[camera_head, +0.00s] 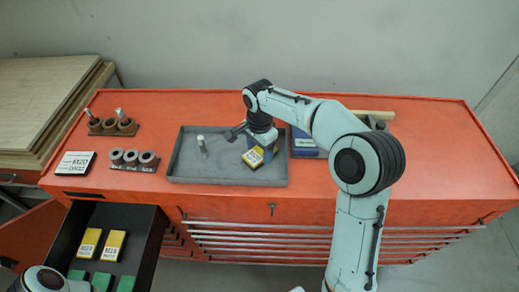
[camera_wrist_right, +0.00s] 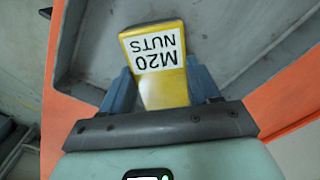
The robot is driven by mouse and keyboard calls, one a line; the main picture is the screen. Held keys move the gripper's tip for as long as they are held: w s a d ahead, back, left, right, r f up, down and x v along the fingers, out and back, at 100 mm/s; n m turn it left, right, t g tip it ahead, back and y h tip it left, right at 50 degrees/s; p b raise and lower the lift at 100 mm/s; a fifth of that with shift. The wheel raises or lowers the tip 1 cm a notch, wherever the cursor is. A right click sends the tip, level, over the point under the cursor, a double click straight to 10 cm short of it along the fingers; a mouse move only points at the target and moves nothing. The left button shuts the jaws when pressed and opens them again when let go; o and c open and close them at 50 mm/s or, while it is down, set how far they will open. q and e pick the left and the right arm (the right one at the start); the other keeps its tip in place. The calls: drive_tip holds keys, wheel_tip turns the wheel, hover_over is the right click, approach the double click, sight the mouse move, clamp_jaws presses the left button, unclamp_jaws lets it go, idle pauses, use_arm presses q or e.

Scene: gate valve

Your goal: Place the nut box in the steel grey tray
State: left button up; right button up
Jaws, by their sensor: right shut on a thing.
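The yellow nut box (camera_head: 252,158), with a white label, is in my right gripper (camera_head: 262,148) over the right part of the steel grey tray (camera_head: 220,180). In the right wrist view the box (camera_wrist_right: 158,62) reads "M20 NUTS" and sits between the two blue fingers of the gripper (camera_wrist_right: 160,84), which is shut on it. The tray's grey floor (camera_wrist_right: 235,45) shows behind it. I cannot tell whether the box touches the tray floor. A part of my left arm shows at the lower left of the head view; its gripper is out of view.
A metal bolt (camera_head: 202,146) stands in the tray. A blue bin (camera_head: 304,146) is right of the tray. Brown holders (camera_head: 134,158) and an M20 sign (camera_head: 75,163) are to its left. The open drawer (camera_head: 137,243) holds yellow and green boxes. The red top's right side is clear.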

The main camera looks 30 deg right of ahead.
sight(259, 151)
drive_tip(key=shift+r, duration=0.15)
drive_tip(key=shift+w+f, duration=0.15)
drive_tip(key=shift+f, duration=0.15)
drive_tip(key=o, duration=1.4)
drive_tip(key=shift+o, duration=0.2)
drive_tip(key=shift+r, duration=0.15)
drive_tip(key=shift+r, duration=0.35)
use_arm(q)
drive_tip(key=w+r+p, duration=0.1)
drive_tip(key=w+r, duration=0.1)
drive_tip(key=w, duration=0.1)
drive_tip(key=shift+r+p, duration=0.2)
drive_tip(key=shift+p, duration=0.2)
use_arm(e)
wheel_tip(259, 151, up, 12)
drive_tip(key=shift+f, duration=0.25)
